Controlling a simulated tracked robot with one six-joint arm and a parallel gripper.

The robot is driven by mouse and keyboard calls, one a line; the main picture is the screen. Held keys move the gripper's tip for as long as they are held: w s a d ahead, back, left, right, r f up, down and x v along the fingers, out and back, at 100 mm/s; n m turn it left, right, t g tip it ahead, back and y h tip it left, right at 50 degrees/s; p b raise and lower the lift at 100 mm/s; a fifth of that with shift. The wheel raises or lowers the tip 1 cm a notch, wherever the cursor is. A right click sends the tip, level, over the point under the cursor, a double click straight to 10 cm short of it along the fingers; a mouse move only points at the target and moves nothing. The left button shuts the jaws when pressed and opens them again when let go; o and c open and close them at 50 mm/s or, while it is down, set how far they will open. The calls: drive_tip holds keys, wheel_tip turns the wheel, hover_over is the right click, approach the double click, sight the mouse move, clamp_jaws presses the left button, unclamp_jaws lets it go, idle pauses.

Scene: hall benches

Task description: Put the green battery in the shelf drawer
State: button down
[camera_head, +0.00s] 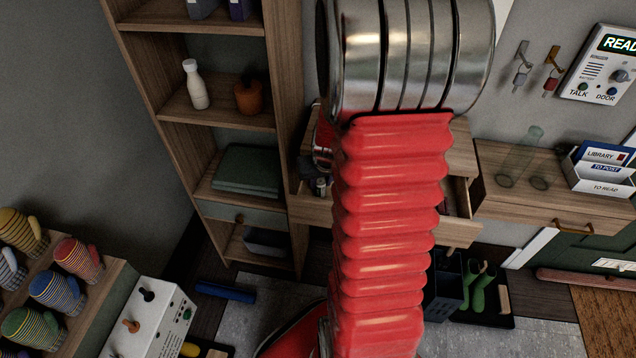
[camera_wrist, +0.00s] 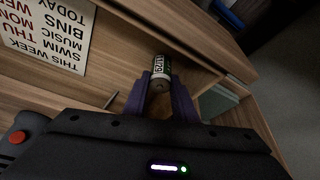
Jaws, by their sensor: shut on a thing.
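In the head view the battery (camera_head: 320,187) is a small shape left of my red arm, which hides most of the gripper. The shelf drawer (camera_head: 239,213) has a grey-green front with a small knob, low in the tall wooden shelf, and looks shut.
A wooden drawer (camera_head: 457,233) stands open behind my arm, partly hidden. The shelf holds a white bottle (camera_head: 195,84), an orange pot (camera_head: 248,96) and green boxes (camera_head: 246,167). A grey bin (camera_head: 268,242) is below the shelf drawer. A printed sign (camera_wrist: 48,32) shows in the wrist view.

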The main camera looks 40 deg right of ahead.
drive_tip(key=shift+f, duration=0.25)
drive_tip(key=c, duration=1.7)
unclamp_jaws()
drive_tip(key=shift+r, duration=0.1)
drive_tip(key=shift+v, duration=5.95)
drive_tip(key=shift+a, duration=0.1)
